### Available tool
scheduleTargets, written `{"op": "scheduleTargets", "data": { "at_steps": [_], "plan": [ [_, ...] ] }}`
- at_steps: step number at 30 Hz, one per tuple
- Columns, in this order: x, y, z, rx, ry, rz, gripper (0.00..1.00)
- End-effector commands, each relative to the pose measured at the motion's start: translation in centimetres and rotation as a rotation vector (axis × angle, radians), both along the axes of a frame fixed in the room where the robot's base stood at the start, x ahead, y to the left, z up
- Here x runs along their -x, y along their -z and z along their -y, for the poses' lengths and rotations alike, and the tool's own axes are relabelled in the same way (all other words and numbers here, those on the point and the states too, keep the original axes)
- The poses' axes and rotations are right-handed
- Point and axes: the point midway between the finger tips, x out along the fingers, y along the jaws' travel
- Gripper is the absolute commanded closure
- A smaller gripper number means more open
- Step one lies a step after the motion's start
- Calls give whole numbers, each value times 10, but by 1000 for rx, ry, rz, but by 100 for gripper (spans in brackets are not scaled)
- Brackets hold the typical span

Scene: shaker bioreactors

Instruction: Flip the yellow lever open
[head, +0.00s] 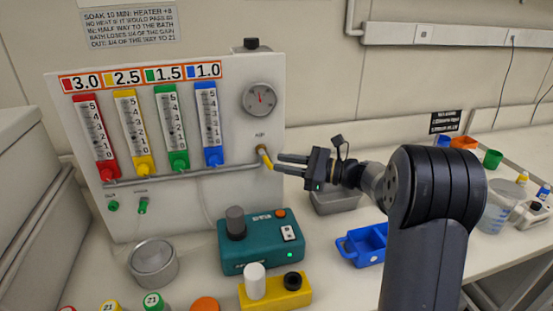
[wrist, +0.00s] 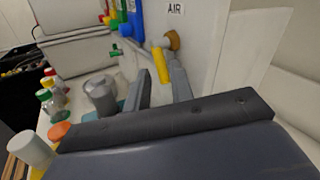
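The yellow lever (head: 266,161) sits on a brass-coloured valve under the AIR label on the white panel and slants down to the right. It also shows in the wrist view (wrist: 161,66), hanging from the brass fitting (wrist: 171,40). My gripper (head: 279,163) is just right of the lever, its two fingers apart and pointing left at it. In the wrist view my gripper (wrist: 159,76) has the lever's lower end in line with the gap between the fingers. I cannot tell whether either finger touches it.
The white panel (head: 235,110) carries coloured flow tubes, a round gauge (head: 260,99) and a grey pipe (head: 190,173). Below stand a teal device (head: 250,255), a yellow block (head: 290,292) and a metal pot (head: 153,262). A blue tray (head: 364,247) lies below my gripper.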

Motion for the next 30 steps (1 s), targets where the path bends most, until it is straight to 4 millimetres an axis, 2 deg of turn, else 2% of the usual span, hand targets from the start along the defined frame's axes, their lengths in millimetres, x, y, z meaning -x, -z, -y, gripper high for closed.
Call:
{"op": "scheduleTargets", "data": {
  "at_steps": [3, 6, 16, 25, 30],
  "plan": [
    [-5, -1, -16, -1, -2, -1, 78],
    [-8, 0, -23, 1, 0, -1, 78],
    [-10, 1, -27, 1, 1, 0, 78],
    [-10, 0, -27, 1, 1, 0, 100],
    [-10, 1, -27, -1, 1, -1, 100]
  ]
}}
